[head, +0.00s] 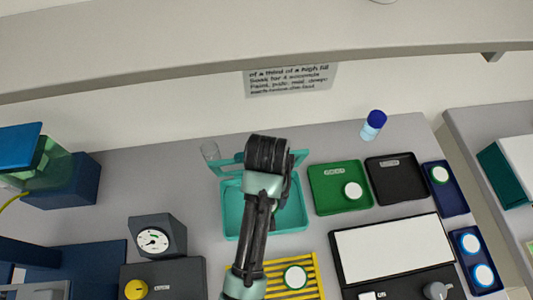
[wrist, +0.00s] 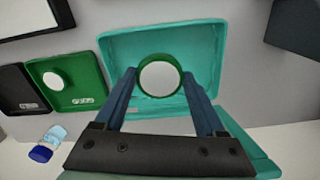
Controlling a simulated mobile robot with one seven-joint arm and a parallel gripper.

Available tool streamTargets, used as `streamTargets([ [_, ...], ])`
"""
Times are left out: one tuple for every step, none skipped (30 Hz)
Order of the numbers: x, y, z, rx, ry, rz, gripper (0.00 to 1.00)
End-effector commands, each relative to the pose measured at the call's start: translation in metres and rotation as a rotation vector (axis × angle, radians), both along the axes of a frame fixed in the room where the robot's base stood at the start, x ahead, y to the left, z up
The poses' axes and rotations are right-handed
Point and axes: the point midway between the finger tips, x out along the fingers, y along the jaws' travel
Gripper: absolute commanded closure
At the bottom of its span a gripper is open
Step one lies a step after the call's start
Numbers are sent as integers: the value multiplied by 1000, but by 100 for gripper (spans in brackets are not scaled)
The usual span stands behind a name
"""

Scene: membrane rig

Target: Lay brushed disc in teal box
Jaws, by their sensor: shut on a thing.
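My gripper (wrist: 160,74) is shut on a round disc (wrist: 159,79) with a green rim and a plain pale grey face, held between the fingertips in the wrist view. The open teal box (wrist: 207,48) lies behind and below the disc in that view; the disc appears over its interior. I cannot tell how high the disc is above the floor of the box. In the head view the teal box (head: 293,214) is partly covered by my arm, its lid raised at the back.
Right of the box are a green tray (head: 325,198) with a disc, an empty black tray (head: 398,186) and blue trays with discs. A yellow ribbed rack (head: 314,270) with a green-rimmed disc lies in front.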

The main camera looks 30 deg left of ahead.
Motion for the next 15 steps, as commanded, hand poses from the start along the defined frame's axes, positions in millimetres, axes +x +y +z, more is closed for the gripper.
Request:
streamTargets([
  [-4,1,-2,-2,-1,6,81],
  [-6,2,-4,-2,-1,8,81],
  [-8,3,-8,-2,1,10,81],
  [-8,3,-12,-1,2,11,81],
  [-9,4,-17,-1,2,11,81],
  [-10,4,-24,-1,3,12,81],
  [-10,4,-30,-1,4,12,81],
  [-9,4,-36,-1,4,12,81],
  [-9,4,-43,-1,3,11,81],
  [-9,4,-48,-1,2,11,81],
  [-9,4,-52,-1,2,11,81],
  [-9,4,-56,0,0,12,81],
  [-8,4,-58,0,0,11,81],
  [-8,4,-60,0,-1,11,81],
  [-8,4,-63,0,-2,11,81],
])
